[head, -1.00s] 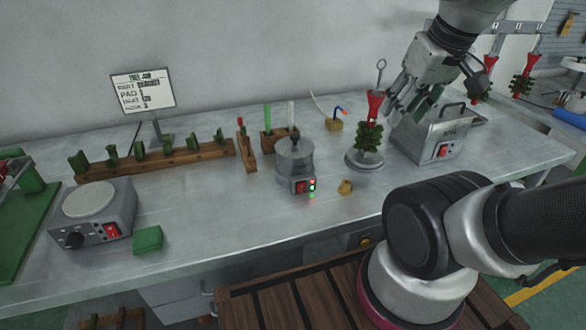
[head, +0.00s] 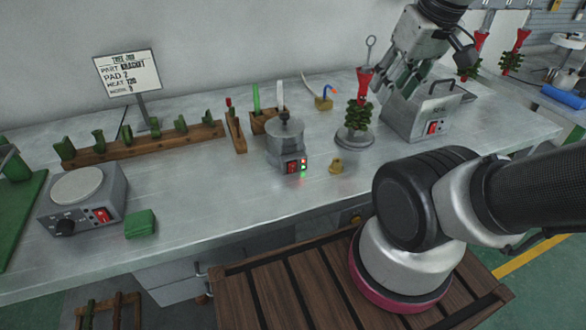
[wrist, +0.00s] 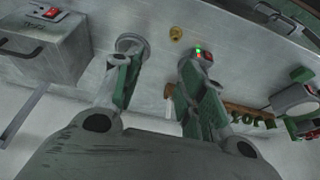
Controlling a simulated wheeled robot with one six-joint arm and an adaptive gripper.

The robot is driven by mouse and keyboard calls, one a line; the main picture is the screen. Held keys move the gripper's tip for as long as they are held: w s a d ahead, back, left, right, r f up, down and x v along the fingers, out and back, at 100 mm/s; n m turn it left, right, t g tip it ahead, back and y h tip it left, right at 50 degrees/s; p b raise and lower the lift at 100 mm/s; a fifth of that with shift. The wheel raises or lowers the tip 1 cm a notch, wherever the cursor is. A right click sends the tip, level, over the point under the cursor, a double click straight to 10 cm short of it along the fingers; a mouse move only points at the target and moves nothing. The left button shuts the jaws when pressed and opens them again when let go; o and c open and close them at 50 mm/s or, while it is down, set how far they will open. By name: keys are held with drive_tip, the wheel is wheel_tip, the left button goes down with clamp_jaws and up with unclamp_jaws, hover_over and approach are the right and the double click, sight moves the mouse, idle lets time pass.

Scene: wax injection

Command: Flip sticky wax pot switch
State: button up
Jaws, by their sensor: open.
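The sticky wax pot (head: 286,142) is a round grey metal pot with a lidded top. It stands mid-table in the head view, with a red switch (head: 292,168) and small lit red and green lamps on its front. In the wrist view the pot (wrist: 195,66) is partly hidden behind a finger; its green lamp glows. My gripper (head: 386,88) is open and empty, right of and above the pot, close by the red-topped green wax tree (head: 358,112). Its fingers (wrist: 158,90) are spread in the wrist view. I cannot tell the switch's position.
A steel box with a red switch (head: 418,112) stands to the right. A small brass piece (head: 337,166) lies right of the pot. A hot plate (head: 84,196), green block (head: 140,224) and wooden rack (head: 145,146) are to the left.

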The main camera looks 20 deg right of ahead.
clamp_jaws()
idle(1.3)
